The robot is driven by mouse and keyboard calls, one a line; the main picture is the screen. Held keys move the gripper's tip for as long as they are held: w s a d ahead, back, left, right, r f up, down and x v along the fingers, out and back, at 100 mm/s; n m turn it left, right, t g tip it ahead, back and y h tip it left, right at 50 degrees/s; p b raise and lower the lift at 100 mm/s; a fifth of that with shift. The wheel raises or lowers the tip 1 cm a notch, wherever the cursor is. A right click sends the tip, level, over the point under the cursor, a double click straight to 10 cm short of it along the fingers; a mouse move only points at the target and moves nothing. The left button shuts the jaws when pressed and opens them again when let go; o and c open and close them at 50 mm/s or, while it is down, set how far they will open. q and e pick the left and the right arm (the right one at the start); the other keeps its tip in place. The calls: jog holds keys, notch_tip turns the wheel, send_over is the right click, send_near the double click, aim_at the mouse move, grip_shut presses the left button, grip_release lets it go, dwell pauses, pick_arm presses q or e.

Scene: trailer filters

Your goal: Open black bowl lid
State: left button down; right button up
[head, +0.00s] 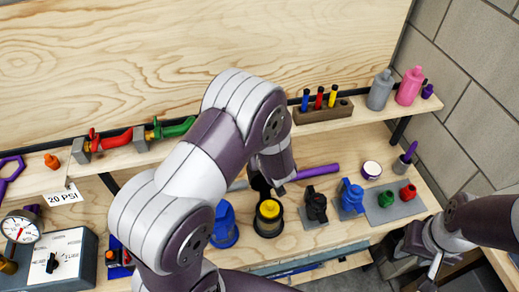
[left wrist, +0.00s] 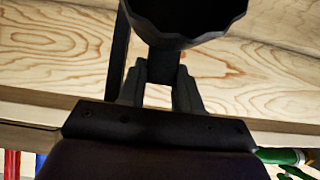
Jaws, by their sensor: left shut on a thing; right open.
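The black bowl (head: 269,229) stands on the workbench with a yellow part (head: 269,208) showing in its open top. My left gripper (head: 262,183) is just behind and above it, mostly hidden by my left arm. In the left wrist view my left gripper (left wrist: 159,92) is shut on the narrow tab of a dark, round, ridged-edge piece, which looks like the black bowl lid (left wrist: 188,38). In the head view a dark piece shows at the gripper, but its contact with the bowl is unclear. My right gripper (head: 418,250) is open and empty near the bench's right front edge.
A blue bowl (head: 224,226) stands left of the black bowl; black (head: 316,206) and blue (head: 351,198) fittings stand to its right. A purple-handled tool (head: 318,171) lies behind. A grey plate (head: 398,208) holds green and red caps. A gauge box (head: 55,262) is at left.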

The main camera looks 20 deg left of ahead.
pick_arm(q)
jog(key=shift+s+d+r+p, duration=0.35)
jog(key=shift+s+d+p, duration=0.1)
jog(key=shift+s+p, duration=0.15)
jog(key=shift+s+d+r+p, duration=0.3)
jog(key=shift+s+d+p, duration=0.1)
jog(key=shift+s+p, duration=0.2)
jog(key=shift+s+d+f, duration=0.1)
jog(key=shift+s+d, duration=0.1)
jog(key=shift+f, duration=0.1)
jog(key=shift+s, duration=0.1)
jog(key=c, duration=0.8)
grip_release()
jog(key=shift+o, duration=0.2)
jog(key=shift+d, duration=0.1)
jog(key=shift+s+d+r, duration=0.2)
jog(key=shift+r, duration=0.1)
jog(key=v, duration=1.2)
